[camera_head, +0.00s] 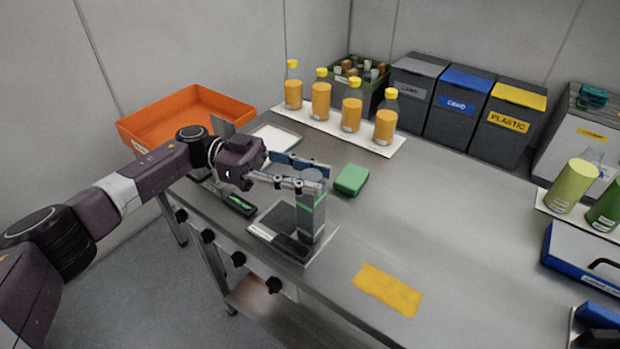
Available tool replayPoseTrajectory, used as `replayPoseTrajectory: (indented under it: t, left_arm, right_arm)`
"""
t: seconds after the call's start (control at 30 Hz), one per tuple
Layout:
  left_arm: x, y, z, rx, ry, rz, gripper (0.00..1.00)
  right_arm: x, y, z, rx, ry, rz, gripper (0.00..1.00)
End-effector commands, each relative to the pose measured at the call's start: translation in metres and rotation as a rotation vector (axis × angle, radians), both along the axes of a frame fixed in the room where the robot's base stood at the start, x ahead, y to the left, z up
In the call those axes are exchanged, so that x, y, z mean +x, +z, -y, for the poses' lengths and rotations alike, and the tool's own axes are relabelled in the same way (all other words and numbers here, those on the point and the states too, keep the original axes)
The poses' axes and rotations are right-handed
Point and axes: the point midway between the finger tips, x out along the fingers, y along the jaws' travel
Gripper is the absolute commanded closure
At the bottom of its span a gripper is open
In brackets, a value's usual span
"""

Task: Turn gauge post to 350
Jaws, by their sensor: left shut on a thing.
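The gauge post (311,217) is a short upright block, grey-green on its side, with a rounded grey top. It stands on a flat base plate (270,216) with dark parts near the table's front edge. My left gripper (308,178) reaches in from the left at the height of the post's top. Its blue and grey fingers are shut on the upper part of the post, one on the far side and one on the near side. The fingers partly hide the top, and no scale or number can be read. My right gripper is out of view.
A green block (352,180) lies just right of the post. A yellow mat (388,290) lies at the front. Behind are an orange tray (185,112), several bottles on a white board (345,132) and labelled bins (461,105). The table's right middle is clear.

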Motion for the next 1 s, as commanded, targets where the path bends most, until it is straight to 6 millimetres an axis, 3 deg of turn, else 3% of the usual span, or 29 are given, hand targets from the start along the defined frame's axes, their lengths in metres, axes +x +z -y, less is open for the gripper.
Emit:
replayPoseTrajectory:
  t: [0.17,0.2,0.37,0.73,1.0]
  left_arm:
    - [0.0,0.001,0.001,-0.001,0.0,0.001,0.96]
    - [0.0,0.001,0.001,-0.001,0.0,0.001,0.71]
    - [0.0,0.001,0.001,-0.001,0.0,0.001,0.53]
    - [0.002,0.0,-0.004,0.0,0.001,0.001,0.53]
    - [0.018,0.0,-0.042,0.001,0.005,0.0,0.53]
  right_arm:
    - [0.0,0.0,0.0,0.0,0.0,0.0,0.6]
    - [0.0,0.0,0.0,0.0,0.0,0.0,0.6]
    - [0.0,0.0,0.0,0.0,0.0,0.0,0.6]
    - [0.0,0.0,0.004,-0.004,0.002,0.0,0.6]
    - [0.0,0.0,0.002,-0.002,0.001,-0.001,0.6]
